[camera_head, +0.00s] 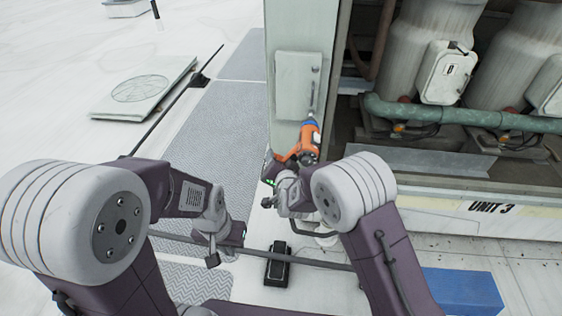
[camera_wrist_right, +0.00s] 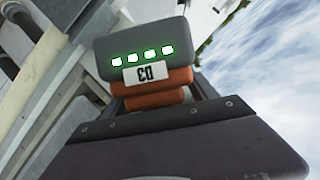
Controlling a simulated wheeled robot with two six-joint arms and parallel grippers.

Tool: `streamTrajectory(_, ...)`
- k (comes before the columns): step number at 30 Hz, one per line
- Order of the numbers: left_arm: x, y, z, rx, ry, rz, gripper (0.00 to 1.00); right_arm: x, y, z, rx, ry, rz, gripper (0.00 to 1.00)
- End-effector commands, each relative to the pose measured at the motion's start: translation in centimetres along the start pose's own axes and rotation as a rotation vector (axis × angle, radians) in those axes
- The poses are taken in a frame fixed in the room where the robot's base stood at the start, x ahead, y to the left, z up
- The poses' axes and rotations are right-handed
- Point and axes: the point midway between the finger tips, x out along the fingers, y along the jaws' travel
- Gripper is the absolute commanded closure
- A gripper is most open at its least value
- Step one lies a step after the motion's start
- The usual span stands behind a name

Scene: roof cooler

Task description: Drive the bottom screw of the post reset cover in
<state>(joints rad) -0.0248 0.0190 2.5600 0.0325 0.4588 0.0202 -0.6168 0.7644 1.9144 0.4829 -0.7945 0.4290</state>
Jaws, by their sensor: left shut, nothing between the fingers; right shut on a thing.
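The post reset cover (camera_head: 298,85) is a pale rectangular plate on the post (camera_head: 285,30) beside the open unit. An orange and blue screwdriver tool (camera_head: 308,140) points up at the cover's lower right corner. Its tip is at or very near that corner; the bottom screw is hidden or too small to tell. My right gripper (camera_head: 283,172) is shut on the tool. The right wrist view shows the tool's grey battery end (camera_wrist_right: 143,50) with lit green lights and a label reading D3. My left gripper (camera_head: 222,250) is shut and empty, low and left of the post.
A green pipe (camera_head: 430,112) and tanks with a white box (camera_head: 446,72) fill the unit at right. A black object (camera_head: 278,265) lies on the roof below my arms, and a blue block (camera_head: 462,290) at lower right. A flat fan panel (camera_head: 143,88) lies at left.

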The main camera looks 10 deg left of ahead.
Motion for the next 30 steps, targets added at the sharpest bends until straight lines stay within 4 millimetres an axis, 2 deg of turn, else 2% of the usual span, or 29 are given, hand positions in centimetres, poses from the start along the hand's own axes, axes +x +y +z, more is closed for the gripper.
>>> streamTrajectory(30, 0.88, -0.02, 0.09, 0.000, 0.000, 0.000, 1.00, 0.41, -0.04, -0.33, 0.004, 0.006, -0.003, 1.00)
